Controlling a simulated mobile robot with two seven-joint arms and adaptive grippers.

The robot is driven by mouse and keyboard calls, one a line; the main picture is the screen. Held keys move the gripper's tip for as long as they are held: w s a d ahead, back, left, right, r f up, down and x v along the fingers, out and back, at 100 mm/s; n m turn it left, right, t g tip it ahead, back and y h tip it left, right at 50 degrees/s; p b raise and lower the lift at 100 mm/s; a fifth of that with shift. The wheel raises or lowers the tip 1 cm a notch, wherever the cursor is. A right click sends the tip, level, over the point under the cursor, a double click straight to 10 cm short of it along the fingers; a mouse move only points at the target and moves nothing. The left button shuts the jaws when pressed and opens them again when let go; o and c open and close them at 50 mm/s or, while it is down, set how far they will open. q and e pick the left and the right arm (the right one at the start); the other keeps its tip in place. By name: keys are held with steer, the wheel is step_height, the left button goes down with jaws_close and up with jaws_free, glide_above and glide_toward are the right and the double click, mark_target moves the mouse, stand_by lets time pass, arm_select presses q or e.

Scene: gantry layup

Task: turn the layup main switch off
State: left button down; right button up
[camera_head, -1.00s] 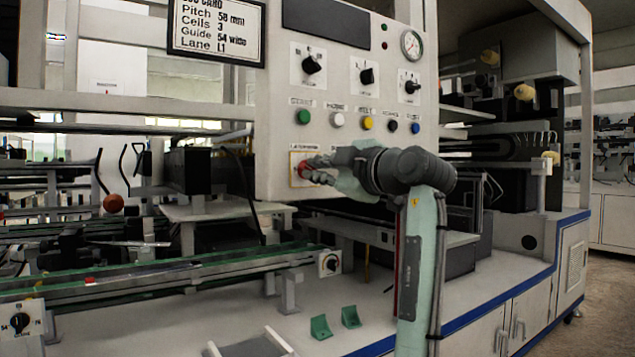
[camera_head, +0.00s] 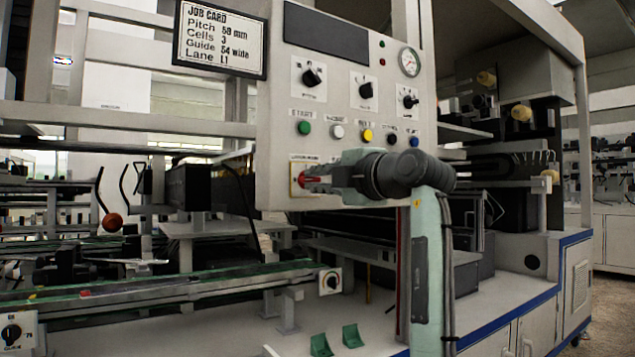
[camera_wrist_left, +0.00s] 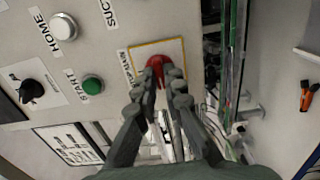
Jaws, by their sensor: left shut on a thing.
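The layup main switch is a red rotary handle (camera_head: 306,181) on a yellow-edged plate at the lower left of the grey control panel (camera_head: 275,120). In the left wrist view the red handle (camera_wrist_left: 158,66) sits between the fingertips on its plate. My left gripper (camera_head: 312,180) reaches in to the plate and is shut on the red handle. It also shows in the left wrist view (camera_wrist_left: 164,78). The fingers hide part of the handle, so its exact angle is hard to tell. My right gripper is not in view.
Above the switch are a green button (camera_head: 304,128), a white button (camera_head: 337,131), a yellow button (camera_head: 367,135) and black knobs (camera_head: 312,77). A job card (camera_head: 220,38) hangs at upper left. A conveyor rail (camera_head: 160,290) runs below. Green brackets (camera_head: 351,336) lie on the bench.

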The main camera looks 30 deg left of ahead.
arm_select(q)
steer(key=shift+f, duration=0.1)
steer(key=c, duration=1.6)
jaws_free()
steer(key=v, duration=1.2)
steer(key=shift+s, duration=0.1)
